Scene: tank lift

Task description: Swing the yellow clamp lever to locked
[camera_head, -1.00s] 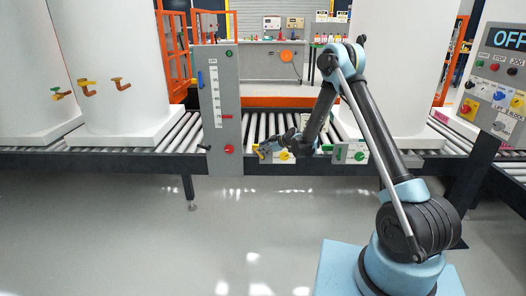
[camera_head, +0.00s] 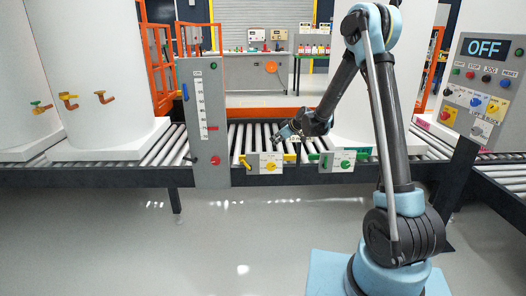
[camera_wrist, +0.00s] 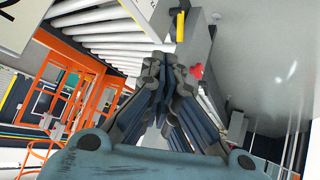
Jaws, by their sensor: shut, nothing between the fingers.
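The yellow clamp lever (camera_head: 241,160) sits at the left end of a white-fronted clamp plate (camera_head: 257,168) on the conveyor's front rail. The plate bears a yellow round knob, and more yellow shows at its right end. In the wrist view a yellow bar, likely the lever (camera_wrist: 180,26), stands beyond the fingertips against a grey block. My gripper (camera_head: 279,138) is above and behind the plate, over the rollers, apart from the lever. In the wrist view my gripper (camera_wrist: 163,66) has its fingers together and empty. I cannot read whether the lever is locked.
A similar plate with green parts (camera_head: 337,162) is to the right. A grey scale post (camera_head: 205,125) stands close left of the lever, with a red knob (camera_head: 215,160). White tanks (camera_head: 95,85) stand on the conveyor further left. The floor in front is clear.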

